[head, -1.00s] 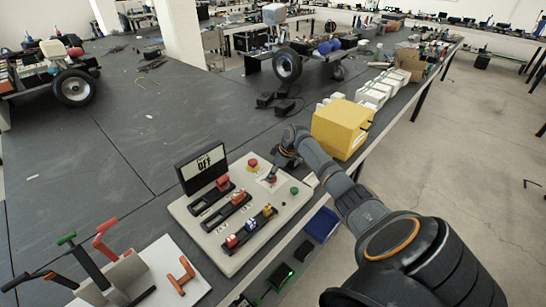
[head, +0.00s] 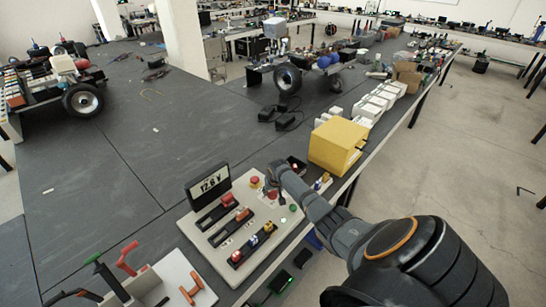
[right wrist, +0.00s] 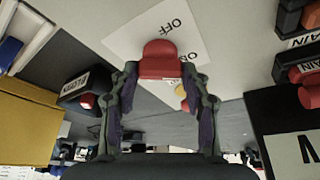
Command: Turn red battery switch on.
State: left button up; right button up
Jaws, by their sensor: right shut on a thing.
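The red battery switch (right wrist: 159,60) shows in the right wrist view as a red knob on a white plate (right wrist: 135,35) printed OFF and, partly hidden, ON. My right gripper (right wrist: 160,80) is shut on the red knob, one finger on each side. In the head view my right gripper (head: 274,190) reaches down to the upper right part of the light control board (head: 222,248) and mostly hides the switch. The black display (head: 208,187) on the board reads about 12.6 V. My left gripper is not in view.
A red push button (head: 255,181) is close beside my right gripper. Dark switch strips with red, blue and yellow parts lie on the board. A yellow box (head: 335,146) stands behind my wrist. A lever board (head: 165,280) is at lower left.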

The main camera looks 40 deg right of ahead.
jog(key=shift+a+m+g+h+p, duration=0.1)
jog(key=shift+m+g+h+p, duration=0.25)
jog(key=shift+m, duration=0.85)
jog(key=o, duration=1.2)
jog(key=shift+c, duration=0.2)
jog(key=v, duration=1.2)
jog(key=shift+f, duration=0.1)
